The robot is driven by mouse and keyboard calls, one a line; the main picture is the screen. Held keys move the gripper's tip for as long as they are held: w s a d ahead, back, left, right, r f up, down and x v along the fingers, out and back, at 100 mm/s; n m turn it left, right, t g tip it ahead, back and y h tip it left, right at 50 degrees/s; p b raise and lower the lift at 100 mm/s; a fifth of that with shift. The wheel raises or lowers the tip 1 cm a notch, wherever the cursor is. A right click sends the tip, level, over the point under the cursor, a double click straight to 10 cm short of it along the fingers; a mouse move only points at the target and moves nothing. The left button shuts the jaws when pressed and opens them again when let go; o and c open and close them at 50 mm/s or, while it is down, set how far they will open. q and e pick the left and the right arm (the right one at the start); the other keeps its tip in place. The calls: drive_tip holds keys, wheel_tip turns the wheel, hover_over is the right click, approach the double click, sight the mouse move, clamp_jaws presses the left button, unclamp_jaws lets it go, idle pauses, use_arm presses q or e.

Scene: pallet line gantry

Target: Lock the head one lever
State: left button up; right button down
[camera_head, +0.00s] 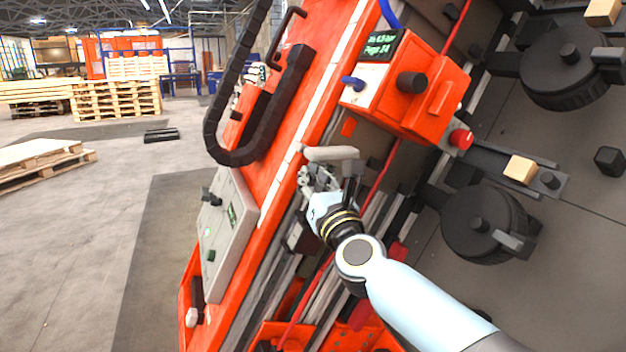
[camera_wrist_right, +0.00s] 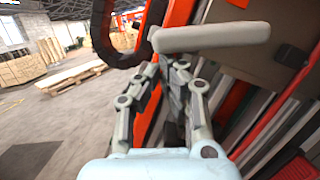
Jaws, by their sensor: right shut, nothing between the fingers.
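A pale grey lever handle (camera_head: 330,153) sticks out beside the red gantry frame, below the red box with a small display. It lies nearly level in the picture. In the right wrist view, the lever handle (camera_wrist_right: 212,37) crosses just beyond the fingertips. My right gripper (camera_head: 306,176) is just below and left of the lever handle. In the right wrist view, the right gripper (camera_wrist_right: 172,66) is shut and empty; whether its tips touch the handle I cannot tell. The lever's pivot is hidden. My left gripper is not in view.
The red box (camera_head: 410,85) with a black knob is above the lever. A grey control panel (camera_head: 226,228) is at left, a black cable chain (camera_head: 262,150) above it. Black wheel-like discs (camera_head: 480,222) are at right. Rails run close around the gripper. Open floor lies at far left.

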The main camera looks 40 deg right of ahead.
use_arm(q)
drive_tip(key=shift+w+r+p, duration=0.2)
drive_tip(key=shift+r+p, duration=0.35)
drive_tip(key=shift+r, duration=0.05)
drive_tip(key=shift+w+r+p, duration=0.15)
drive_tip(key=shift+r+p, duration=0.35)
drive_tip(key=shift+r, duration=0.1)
use_arm(e)
drive_tip(key=shift+w+a+r+m+g+h, duration=0.15)
drive_tip(key=shift+r+m+g+h, duration=0.2)
drive_tip(key=shift+r+m, duration=0.85)
drive_tip(key=shift+s+a+r+m+g+h, duration=0.15)
drive_tip(key=shift+r+m+h, duration=0.4)
drive_tip(key=shift+m, duration=1.05)
drive_tip(key=shift+w+r, duration=0.1)
drive_tip(key=b, duration=0.7)
approach(303, 148)
drive_tip(key=s+a+f, duration=0.3)
drive_tip(key=f, duration=0.1)
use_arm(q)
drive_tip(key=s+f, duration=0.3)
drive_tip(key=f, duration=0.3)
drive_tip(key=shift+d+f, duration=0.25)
use_arm(e)
drive_tip(key=shift+s+f, duration=0.15)
drive_tip(key=shift+s, duration=0.05)
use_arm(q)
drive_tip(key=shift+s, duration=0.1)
